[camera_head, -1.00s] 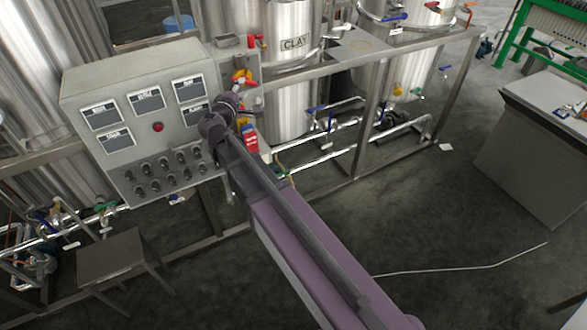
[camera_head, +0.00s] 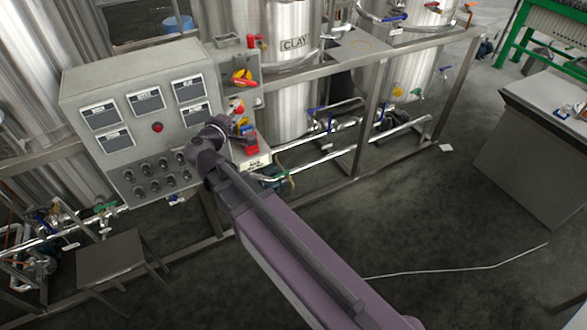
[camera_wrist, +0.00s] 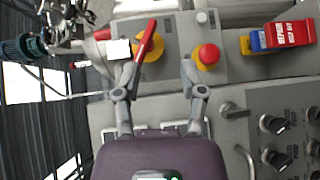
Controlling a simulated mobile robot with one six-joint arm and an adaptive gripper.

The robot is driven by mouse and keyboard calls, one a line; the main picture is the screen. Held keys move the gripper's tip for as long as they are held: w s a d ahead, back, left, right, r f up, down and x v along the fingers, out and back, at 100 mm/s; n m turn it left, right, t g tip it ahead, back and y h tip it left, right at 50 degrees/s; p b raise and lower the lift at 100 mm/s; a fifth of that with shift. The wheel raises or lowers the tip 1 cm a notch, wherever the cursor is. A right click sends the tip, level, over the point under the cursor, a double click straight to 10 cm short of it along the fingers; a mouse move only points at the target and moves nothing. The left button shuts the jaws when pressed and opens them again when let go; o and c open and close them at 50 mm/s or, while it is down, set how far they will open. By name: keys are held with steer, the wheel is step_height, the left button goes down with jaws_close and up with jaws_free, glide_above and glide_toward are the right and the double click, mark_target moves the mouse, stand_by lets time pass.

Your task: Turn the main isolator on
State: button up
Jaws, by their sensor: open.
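The main isolator (camera_head: 242,77), a red handle on a yellow round base, sits on a grey side panel beside the control cabinet. In the wrist view its red handle (camera_wrist: 146,42) lies tilted, just beyond my left fingertip. A red mushroom button (camera_wrist: 208,55) on a yellow base is beside it, beyond my right finger; it shows below the isolator in the head view (camera_head: 236,106). My gripper (camera_wrist: 160,78) is open with nothing between the fingers. In the head view my gripper (camera_head: 236,127) is below the isolator and in front of the cabinet's right edge. Contact cannot be told.
The grey control cabinet (camera_head: 140,75) has displays and several black knobs left of my arm. Red, blue and yellow tags (camera_wrist: 288,35) hang beside the button. A steel frame and pipes (camera_head: 350,150) stand to the right. The dark floor (camera_head: 420,220) is mostly open.

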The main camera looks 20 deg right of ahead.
steer(key=s+d+f+m+g+y+b, duration=0.1)
steer(key=s+d+f+m+g+y, duration=0.1)
steer(key=s+d+f+m+g, duration=0.2)
steer(key=s+d+f+m+g+y+b, duration=0.1)
steer(key=s+d+f+m+g, duration=0.3)
steer(key=d+f, duration=0.6)
steer(key=shift+s+f+g+y+b, duration=0.3)
steer(key=shift+s+f+g+y, duration=0.2)
steer(key=shift+s+f+g, duration=0.7)
steer(key=shift+w+f, duration=0.1)
steer(key=shift+f, duration=0.1)
steer(key=s+f+m+g+y, duration=0.2)
steer(key=s+f+g+y, duration=0.1)
steer(key=s+y, duration=0.2)
steer(key=shift+s+a+m+g+y, duration=0.15)
steer(key=shift+s+m+g+y, duration=0.2)
steer(key=shift+s, duration=0.8)
